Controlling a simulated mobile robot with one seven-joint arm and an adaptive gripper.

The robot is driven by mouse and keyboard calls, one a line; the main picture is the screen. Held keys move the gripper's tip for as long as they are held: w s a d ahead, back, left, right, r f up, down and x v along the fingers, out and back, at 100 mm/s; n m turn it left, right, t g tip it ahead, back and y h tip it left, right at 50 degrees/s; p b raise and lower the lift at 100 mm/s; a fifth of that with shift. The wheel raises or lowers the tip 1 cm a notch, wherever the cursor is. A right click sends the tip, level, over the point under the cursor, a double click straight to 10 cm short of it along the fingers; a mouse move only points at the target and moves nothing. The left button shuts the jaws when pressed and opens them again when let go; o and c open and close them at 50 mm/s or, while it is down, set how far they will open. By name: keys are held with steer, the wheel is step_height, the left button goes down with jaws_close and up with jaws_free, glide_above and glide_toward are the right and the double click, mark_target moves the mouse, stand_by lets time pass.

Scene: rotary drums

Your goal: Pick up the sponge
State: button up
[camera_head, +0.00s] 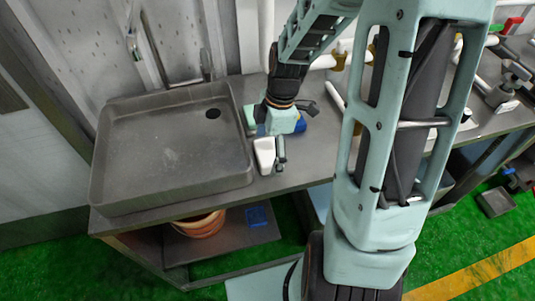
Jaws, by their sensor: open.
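My gripper (281,151) hangs over the counter just right of the grey sink tray, mostly hidden by my wrist. It is open. A small blue item (299,127) shows partly behind my wrist. A small blue-green item (250,117) lies between the tray and my wrist. Either could be the sponge; I cannot tell which. A white item (265,155) is close beside my gripper on the left; whether they touch is unclear.
The sink tray (172,150) is empty and has a raised rim. White pipes and valves (497,90) line the counter at right. A terracotta pot (198,225) and a blue item (257,216) sit on the shelf below. The counter's front edge is close to my gripper.

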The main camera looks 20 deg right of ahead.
steer(key=shift+f, duration=0.2)
steer(key=c, duration=1.1)
